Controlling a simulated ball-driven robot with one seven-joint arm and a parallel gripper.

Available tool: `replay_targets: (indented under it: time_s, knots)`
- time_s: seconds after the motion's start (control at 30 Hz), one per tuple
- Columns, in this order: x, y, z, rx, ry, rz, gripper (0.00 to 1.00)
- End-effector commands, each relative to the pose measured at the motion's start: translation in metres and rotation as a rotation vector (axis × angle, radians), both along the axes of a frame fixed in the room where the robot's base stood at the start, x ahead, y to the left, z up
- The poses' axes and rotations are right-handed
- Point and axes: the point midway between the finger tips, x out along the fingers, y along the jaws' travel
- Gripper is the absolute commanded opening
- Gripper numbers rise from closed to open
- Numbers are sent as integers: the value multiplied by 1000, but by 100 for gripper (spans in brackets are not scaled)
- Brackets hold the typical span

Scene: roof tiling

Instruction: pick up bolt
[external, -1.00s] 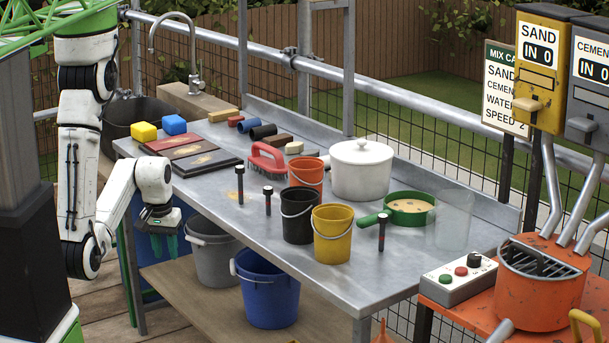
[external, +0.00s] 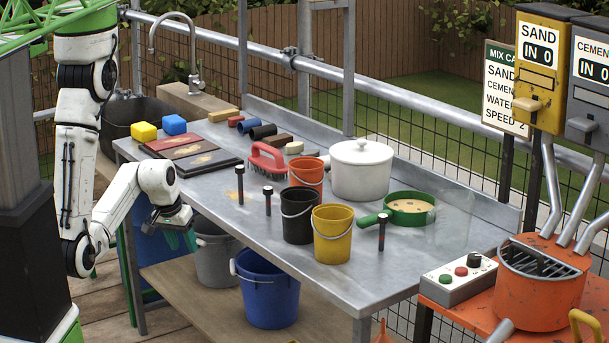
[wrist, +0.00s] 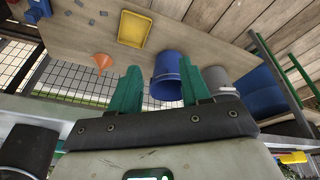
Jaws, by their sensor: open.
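Three slim upright bolt-like pieces with dark heads stand on the metal table. The left bolt (external: 240,184) and middle bolt (external: 267,201) are left of the black bucket. The right bolt (external: 382,232) is beside the green pan's handle. I cannot tell which one the task means. My gripper (external: 182,240) is beside the table's near left edge, lower than the tabletop and apart from every bolt. In the wrist view its green fingers (wrist: 160,64) are spread and empty. No bolt shows clearly in the wrist view.
A black bucket (external: 299,215), yellow bucket (external: 332,234), red brush (external: 267,159) and white pot (external: 361,170) stand on the table (external: 270,255). Under it are a blue bucket (external: 267,288), also in the wrist view (wrist: 167,76), and a grey bucket (external: 214,252). The table's near edge is bare.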

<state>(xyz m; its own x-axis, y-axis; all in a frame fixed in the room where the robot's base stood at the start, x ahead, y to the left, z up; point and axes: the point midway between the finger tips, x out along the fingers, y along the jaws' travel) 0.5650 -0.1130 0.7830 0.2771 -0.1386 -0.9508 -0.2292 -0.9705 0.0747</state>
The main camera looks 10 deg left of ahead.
Motion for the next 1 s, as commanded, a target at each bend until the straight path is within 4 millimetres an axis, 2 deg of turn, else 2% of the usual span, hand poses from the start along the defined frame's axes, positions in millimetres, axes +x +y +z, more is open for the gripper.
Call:
replay_targets:
  time_s: [0.1, 0.2, 0.4, 0.53, 0.67, 1.0]
  knots:
    - [26, -37, 14, -84, -193, -157, 47]
    - [43, -65, 31, -153, -356, -257, 47]
    - [65, -105, 69, -264, -632, -363, 47]
    - [72, -118, 88, -305, -753, -385, 47]
    - [77, -122, 97, -322, -810, -388, 47]
    - [109, -149, 83, -324, -820, -387, 47]
